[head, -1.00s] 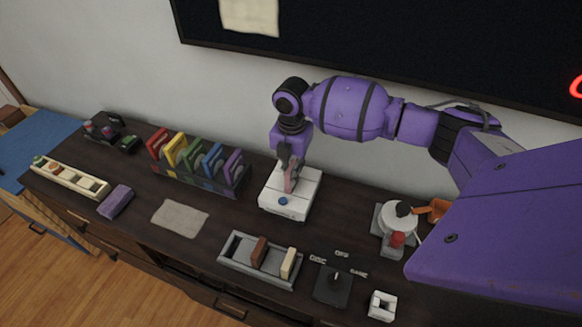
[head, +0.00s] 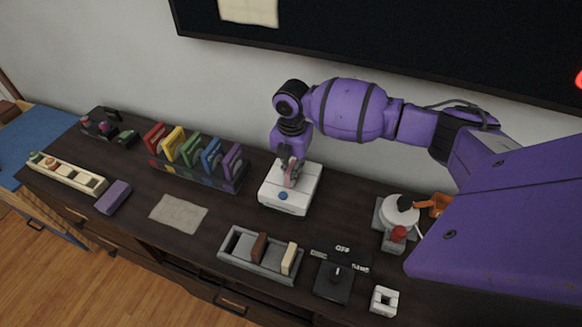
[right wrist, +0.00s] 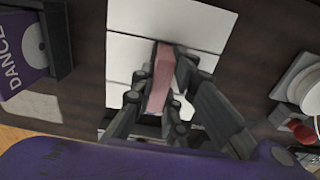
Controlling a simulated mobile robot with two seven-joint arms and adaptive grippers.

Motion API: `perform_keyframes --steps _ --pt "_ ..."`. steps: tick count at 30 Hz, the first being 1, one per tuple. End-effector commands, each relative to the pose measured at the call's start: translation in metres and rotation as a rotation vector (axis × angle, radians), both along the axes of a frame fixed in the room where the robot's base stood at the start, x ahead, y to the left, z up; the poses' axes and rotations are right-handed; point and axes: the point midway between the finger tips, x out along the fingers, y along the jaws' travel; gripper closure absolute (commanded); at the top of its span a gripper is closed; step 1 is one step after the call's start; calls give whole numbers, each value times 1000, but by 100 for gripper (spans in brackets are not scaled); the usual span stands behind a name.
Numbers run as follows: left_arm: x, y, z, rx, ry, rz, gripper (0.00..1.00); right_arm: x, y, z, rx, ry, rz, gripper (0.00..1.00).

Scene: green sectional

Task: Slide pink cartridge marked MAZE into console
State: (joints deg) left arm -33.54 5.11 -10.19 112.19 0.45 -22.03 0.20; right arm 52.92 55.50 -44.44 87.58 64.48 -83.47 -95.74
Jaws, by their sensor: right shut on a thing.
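The pink cartridge (right wrist: 161,75) is upright between the fingers of my right gripper (right wrist: 156,98), which is shut on it. In the head view the cartridge (head: 289,172) shows as a thin pink edge above the white console (head: 299,200). My right gripper (head: 289,164) points down over the middle of the console. The console's white top (right wrist: 130,60) lies beneath the cartridge in the right wrist view. Whether the cartridge's lower edge is in the slot cannot be seen, and its marking is hidden. My left gripper is not in view.
A rack (head: 204,179) of several coloured cases stands left of the console. A grey tray (head: 235,262) with a brown and a cream cartridge is in front. A selector switch box (head: 333,282) and a white machine (head: 399,209) are to the right. A paper sheet (head: 179,214) lies front left.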

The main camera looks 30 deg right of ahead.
Motion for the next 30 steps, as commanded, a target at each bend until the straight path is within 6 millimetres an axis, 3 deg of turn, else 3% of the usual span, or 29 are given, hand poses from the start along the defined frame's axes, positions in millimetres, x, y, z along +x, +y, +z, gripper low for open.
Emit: perform_keyframes --steps 8,9,14,24,30 --pt "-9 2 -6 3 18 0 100 0 0 -8 0 1 0 100" --pt "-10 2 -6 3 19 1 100 0 0 -8 1 1 0 84" --pt "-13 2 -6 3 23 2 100 0 0 -7 0 0 0 65" --pt "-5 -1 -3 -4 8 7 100 0 0 -4 0 -1 0 65" --pt "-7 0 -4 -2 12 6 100 1 0 25 0 -5 0 65"
